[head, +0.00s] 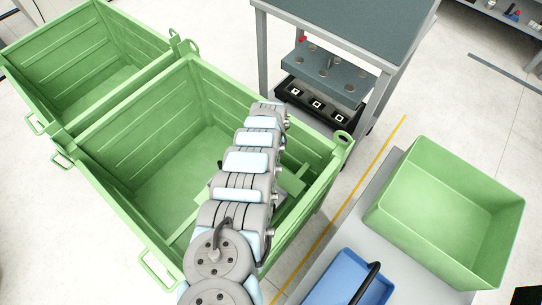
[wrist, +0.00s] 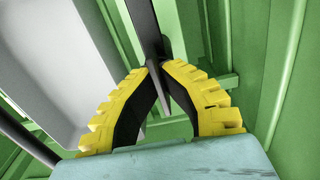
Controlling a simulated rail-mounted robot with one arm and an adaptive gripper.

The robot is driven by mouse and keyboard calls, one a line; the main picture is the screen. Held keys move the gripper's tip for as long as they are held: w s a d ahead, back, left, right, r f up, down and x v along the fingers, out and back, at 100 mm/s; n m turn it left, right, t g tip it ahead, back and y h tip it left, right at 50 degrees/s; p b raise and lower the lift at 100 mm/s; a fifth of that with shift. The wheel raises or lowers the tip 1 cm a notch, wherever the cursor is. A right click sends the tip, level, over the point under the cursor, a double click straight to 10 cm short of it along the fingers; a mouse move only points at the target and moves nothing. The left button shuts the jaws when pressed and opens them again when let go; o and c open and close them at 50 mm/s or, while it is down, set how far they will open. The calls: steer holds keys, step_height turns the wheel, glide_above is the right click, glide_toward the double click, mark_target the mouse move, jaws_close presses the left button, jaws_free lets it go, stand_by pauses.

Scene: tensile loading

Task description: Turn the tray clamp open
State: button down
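No part can be clearly made out as the tray clamp. In the head view a small red knob-like part (head: 302,39) sits at the back left of a grey fixture plate (head: 325,72) under the table; I cannot tell whether it is the clamp. My gripper (wrist: 162,66) shows in the wrist view with yellow-backed fingers and black pads. Its fingertips are close together at the end of a dark grey bar (wrist: 143,25). I cannot tell whether they grip the bar or it passes behind them. In the head view my arm hides the gripper.
Two large green bins (head: 128,125) (head: 30,55) stand at left, my arm over the nearer one. A black tray (head: 322,106) lies below the fixture plate, under the table (head: 350,25). A green box (head: 450,210) and blue container (head: 345,280) stand at right.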

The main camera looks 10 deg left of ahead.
steer(key=c, duration=1.2)
jaws_free()
steer(key=shift+c, duration=0.2)
steer(key=shift+r, duration=0.1)
steer(key=shift+w+r, duration=0.1)
steer(key=shift+r, duration=1.25)
step_height(320, 180, up, 9)
